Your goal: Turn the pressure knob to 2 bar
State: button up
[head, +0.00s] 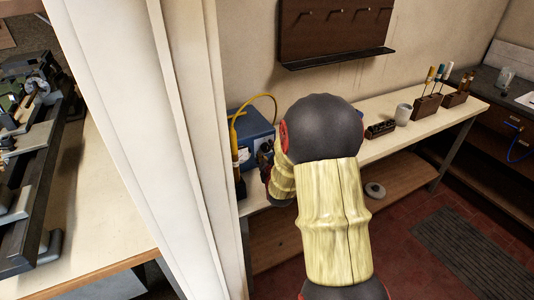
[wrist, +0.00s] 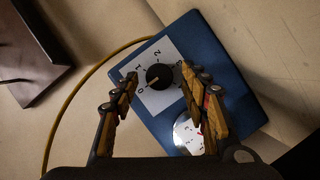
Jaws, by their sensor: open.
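The pressure knob (wrist: 159,76) is a round black dial with a pale pointer line. It sits on a white scale plate (wrist: 144,68) with the marks 0, 1 and 2 visible. The pointer appears to lie toward the 0 mark. The plate is on a blue box (wrist: 228,70), which also shows on the bench in the head view (head: 258,138). My gripper (wrist: 165,82) is open, its fingers on either side of the knob in the picture, apparently apart from it. In the head view my arm hides the knob and most of the gripper.
A round gauge (wrist: 188,135) is on the box, partly behind the right finger. A yellow hose (wrist: 72,98) curves beside the box. A white post (head: 125,110) stands left of my arm. A black block (head: 380,129), a cup (head: 403,114) and tool holders (head: 427,106) stand along the bench.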

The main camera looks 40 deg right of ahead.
jog(key=c, duration=0.4)
jog(key=c, duration=0.7)
jog(key=shift+c, duration=0.3)
